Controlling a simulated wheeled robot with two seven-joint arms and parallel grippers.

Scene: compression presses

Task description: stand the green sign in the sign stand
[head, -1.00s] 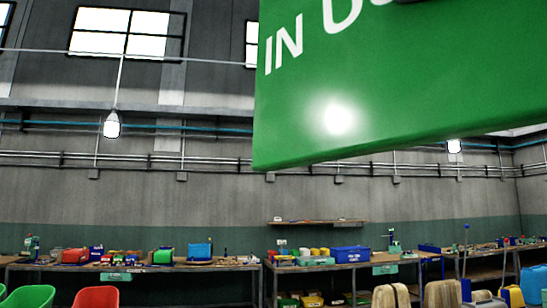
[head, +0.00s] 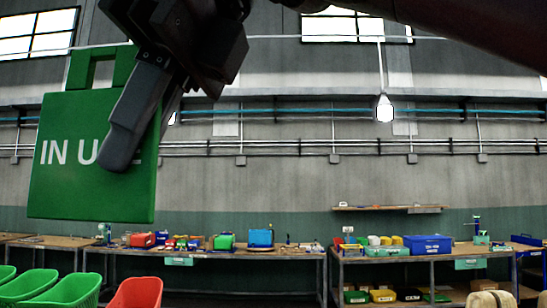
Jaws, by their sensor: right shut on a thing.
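The green sign (head: 60,185) with white "IN USE" lettering hangs upright, slightly tilted, at the upper left of the head view. It has a handle-like loop at its top. My right gripper (head: 125,150) is shut on the green sign, with one dark finger across its front, hiding part of the lettering. The sign is held up in the air. My right arm comes in from the upper right. My left gripper is not in view. No sign stand can be made out.
Workbenches (head: 290,253) with bins and boxes line the far wall. A blue box (head: 428,244) stands on the right bench. The air around the sign looks clear.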

